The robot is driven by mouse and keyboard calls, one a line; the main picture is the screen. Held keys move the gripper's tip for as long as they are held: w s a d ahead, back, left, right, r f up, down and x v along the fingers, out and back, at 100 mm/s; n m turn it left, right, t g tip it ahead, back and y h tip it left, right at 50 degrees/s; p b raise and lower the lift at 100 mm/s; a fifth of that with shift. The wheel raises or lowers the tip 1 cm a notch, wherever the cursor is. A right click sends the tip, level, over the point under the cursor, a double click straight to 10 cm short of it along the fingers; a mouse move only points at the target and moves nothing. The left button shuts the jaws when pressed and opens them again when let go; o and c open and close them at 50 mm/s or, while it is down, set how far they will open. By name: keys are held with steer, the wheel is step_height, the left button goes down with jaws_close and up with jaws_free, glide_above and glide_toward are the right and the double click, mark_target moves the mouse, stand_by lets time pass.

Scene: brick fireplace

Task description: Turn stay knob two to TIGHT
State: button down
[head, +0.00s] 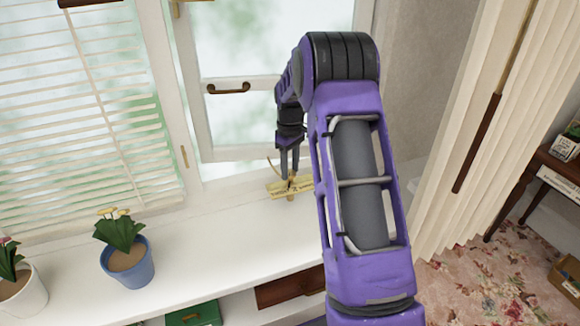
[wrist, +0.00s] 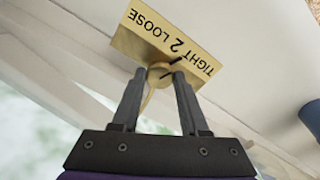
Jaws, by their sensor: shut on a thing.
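The brass plate of stay knob two (wrist: 150,25) reads LOOSE, 2 and TIGHT, with TIGHT at its lower right in the wrist view. The small round brass knob (wrist: 159,71) sits at the plate's near edge, between my fingertips. A short dark mark shows beside it, but I cannot tell its exact setting. My gripper (wrist: 158,78) is shut on the knob. In the head view, the plate (head: 275,189) lies at the sill by the window, below my gripper (head: 289,176), which hides most of the knob. A thin brass piece runs from the knob between my fingers.
The casement window (head: 199,115) with a bronze handle (head: 228,88) stands behind my gripper. A blue flowerpot (head: 130,268) and a white pot (head: 24,300) stand on the white sill (head: 195,250) to the left. A curtain (head: 460,150) hangs to the right.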

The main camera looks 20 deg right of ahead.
mark_target(290, 172)
steer(key=m, duration=0.5)
steer(key=shift+m, duration=0.4)
steer(key=shift+p, duration=0.3)
steer(key=shift+c, duration=2.1)
jaws_free()
steer(key=shift+r, duration=0.1)
step_height(290, 172, up, 17)
steer(key=p, duration=0.1)
steer(key=shift+r, duration=0.15)
